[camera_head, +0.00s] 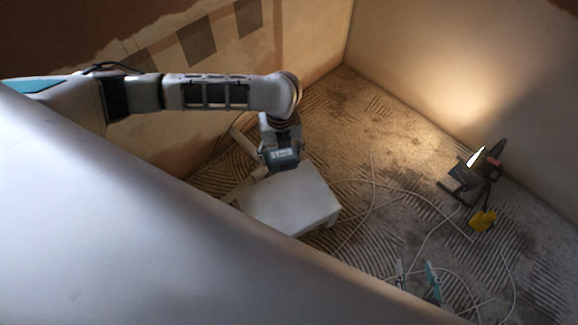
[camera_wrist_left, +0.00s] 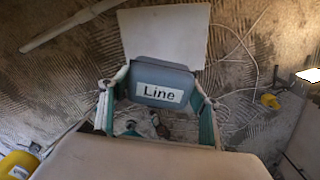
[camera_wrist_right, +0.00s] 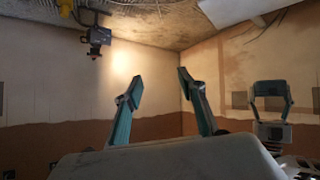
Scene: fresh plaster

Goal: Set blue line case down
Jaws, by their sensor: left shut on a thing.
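The blue line case (camera_head: 283,159) is a small grey-blue box with a white label, which reads "Line" in the left wrist view (camera_wrist_left: 160,80). My left gripper (camera_head: 281,150) is shut on it, with a finger on each side in the left wrist view (camera_wrist_left: 157,99). In the head view the case overlaps the far edge of a low white table (camera_head: 290,205); whether it touches the top I cannot tell. The table also shows in the left wrist view (camera_wrist_left: 165,32). My right gripper (camera_wrist_right: 163,92) is open and empty; its teal fingertips show low in the head view (camera_head: 416,275).
A lit work lamp (camera_head: 474,175) stands on the right, with a yellow object (camera_head: 483,221) near it. White cables (camera_head: 373,205) trail over the ridged floor. A pale tube (camera_head: 245,184) lies left of the table. The table's visible top is bare.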

